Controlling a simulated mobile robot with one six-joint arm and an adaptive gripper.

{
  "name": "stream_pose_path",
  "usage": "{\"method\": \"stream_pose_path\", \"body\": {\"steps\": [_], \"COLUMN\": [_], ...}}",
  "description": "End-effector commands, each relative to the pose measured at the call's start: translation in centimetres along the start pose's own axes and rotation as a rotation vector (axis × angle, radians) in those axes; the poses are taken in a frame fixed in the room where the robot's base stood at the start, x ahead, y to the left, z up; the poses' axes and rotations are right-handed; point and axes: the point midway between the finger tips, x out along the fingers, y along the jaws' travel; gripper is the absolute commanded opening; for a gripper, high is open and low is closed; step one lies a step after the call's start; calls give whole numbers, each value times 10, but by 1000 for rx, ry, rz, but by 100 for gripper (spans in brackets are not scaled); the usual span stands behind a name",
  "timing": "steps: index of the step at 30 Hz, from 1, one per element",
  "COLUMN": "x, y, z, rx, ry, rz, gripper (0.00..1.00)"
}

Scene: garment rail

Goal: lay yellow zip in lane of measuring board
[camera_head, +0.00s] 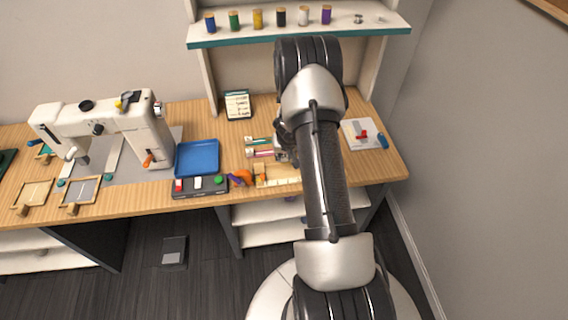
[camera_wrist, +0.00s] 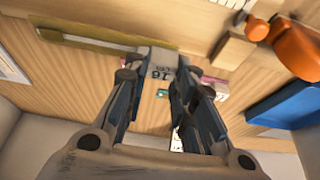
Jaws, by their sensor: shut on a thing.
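In the wrist view my gripper (camera_wrist: 165,85) is shut on the light end tag of the yellow zip, which is marked 16 cm. The zip's olive-yellow tape (camera_wrist: 88,39) runs out to the left from the tag. The wooden measuring board (camera_wrist: 198,38) lies just beyond the fingertips; I cannot tell whether the zip touches it. In the head view the board (camera_head: 284,182) lies at the table's front edge, partly behind my arm. My gripper (camera_head: 284,140) is mostly hidden there, and I cannot make out the yellow zip.
Teal (camera_head: 260,141) and pink (camera_head: 263,153) zips lie behind the board. Left of it are an orange rounded object (camera_head: 244,177), a blue tray (camera_head: 197,158) and a dark button strip (camera_head: 200,187). A white pad (camera_head: 358,135) lies right. A spool shelf (camera_head: 300,33) stands above.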

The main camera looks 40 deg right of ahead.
Motion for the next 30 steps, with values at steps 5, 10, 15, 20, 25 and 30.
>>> {"method": "stream_pose_path", "body": {"steps": [5, 10, 15, 20, 25, 30], "x": [22, 39, 37, 38, 40, 40], "y": [0, 0, 0, 0, 0, 0], "z": [9, 16, 15, 16, 17, 17], "rx": [0, 0, 0, 0, 0, 0], "ry": [0, 0, 0, 0, 0, 0], "rz": [0, 0, 0, 0, 0, 0], "gripper": [1, 1, 1, 1, 29, 40]}}
